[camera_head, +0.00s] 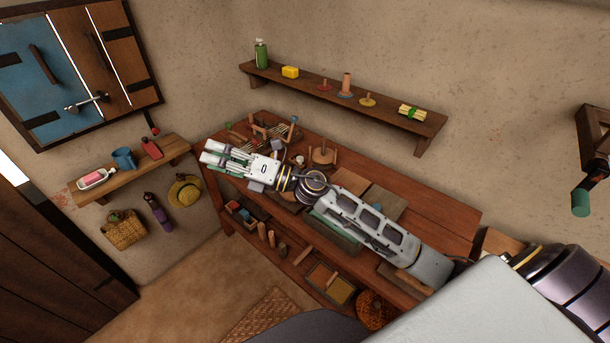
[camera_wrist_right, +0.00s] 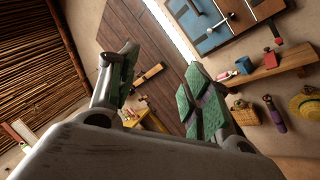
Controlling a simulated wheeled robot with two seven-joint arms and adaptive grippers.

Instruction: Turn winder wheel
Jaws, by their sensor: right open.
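A round wooden disc with an upright peg (camera_head: 323,154), which looks like the winder wheel, sits on the wooden workbench (camera_head: 440,222) behind my right arm. I cannot tell for certain that it is the wheel. My right gripper (camera_head: 208,154) is open and empty above the bench's left end, left of the disc and apart from it. Its forearm stretches across the bench and hides part of the top. In the right wrist view the green-padded fingers (camera_wrist_right: 158,88) are spread with nothing between them; the disc is not seen there. My left gripper is not in view.
A wall shelf (camera_head: 390,116) with a green bottle (camera_head: 261,54) and small items runs behind the bench. Wooden frames and pegs (camera_head: 270,130) crowd the bench's far left. The floor (camera_head: 190,285) at front left is largely clear.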

